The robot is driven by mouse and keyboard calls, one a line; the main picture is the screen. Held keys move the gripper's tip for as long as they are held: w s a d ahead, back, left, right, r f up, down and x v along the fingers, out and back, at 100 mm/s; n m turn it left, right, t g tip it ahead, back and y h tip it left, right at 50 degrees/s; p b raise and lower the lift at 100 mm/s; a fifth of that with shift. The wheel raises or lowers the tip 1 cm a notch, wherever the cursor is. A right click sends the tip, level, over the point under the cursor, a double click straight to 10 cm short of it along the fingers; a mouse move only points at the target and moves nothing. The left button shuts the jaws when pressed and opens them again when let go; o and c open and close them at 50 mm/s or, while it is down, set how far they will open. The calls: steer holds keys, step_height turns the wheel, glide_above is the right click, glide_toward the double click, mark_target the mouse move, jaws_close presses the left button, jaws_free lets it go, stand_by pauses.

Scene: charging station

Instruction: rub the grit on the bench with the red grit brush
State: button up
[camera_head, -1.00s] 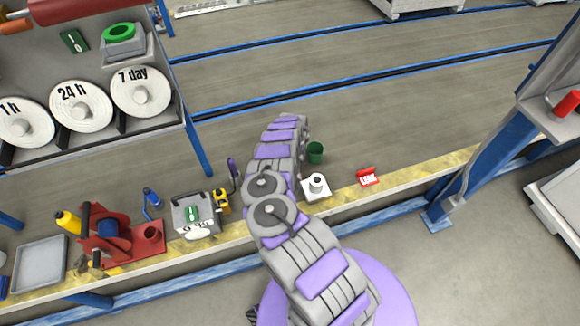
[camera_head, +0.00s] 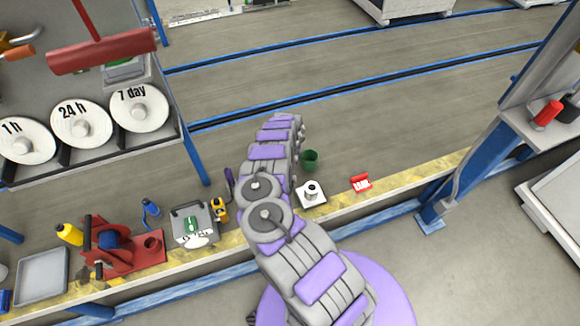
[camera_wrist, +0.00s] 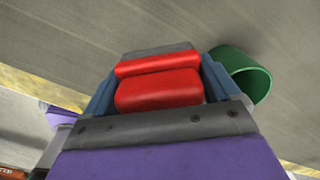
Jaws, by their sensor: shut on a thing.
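In the wrist view, my gripper (camera_wrist: 158,82) has its blue-grey fingers shut on the sides of a red block with a dark far edge, which I take as the red grit brush (camera_wrist: 158,90). Its working face is hidden. In the head view, my arm reaches over the bench (camera_head: 400,120) and hides the gripper and the brush. The bench has a worn yellow strip (camera_head: 420,178) along its front edge. I cannot pick out the grit, nor tell whether the brush touches the bench.
A green cup (camera_head: 310,160) stands close right of my arm, also close to the brush in the wrist view (camera_wrist: 243,75). A grey box (camera_head: 193,225) and red reel stand (camera_head: 122,248) are left. A blue post (camera_head: 460,170) rises right.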

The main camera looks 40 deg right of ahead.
steer(key=shift+r, duration=0.15)
steer(key=shift+r+p, duration=1.1)
steer(key=shift+r, duration=0.45)
